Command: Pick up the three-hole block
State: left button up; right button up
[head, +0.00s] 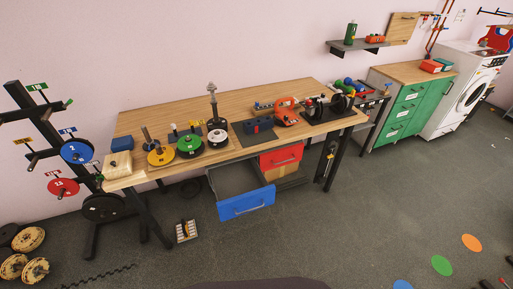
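Neither of my grippers shows in the head view.
Left of the block stand yellow (161,156), green (190,145) and white discs (218,137) on posts. An open grey drawer with a blue front (246,203) juts out below the bench.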

aim_at(262, 123)
jog(key=i+j, duration=0.4)
jog(key=i+j+z, duration=0.1)
jog(key=i+j, duration=0.25)
jog(key=j, duration=0.15)
jog(key=i+j, duration=0.35)
jog(key=j, duration=0.15)
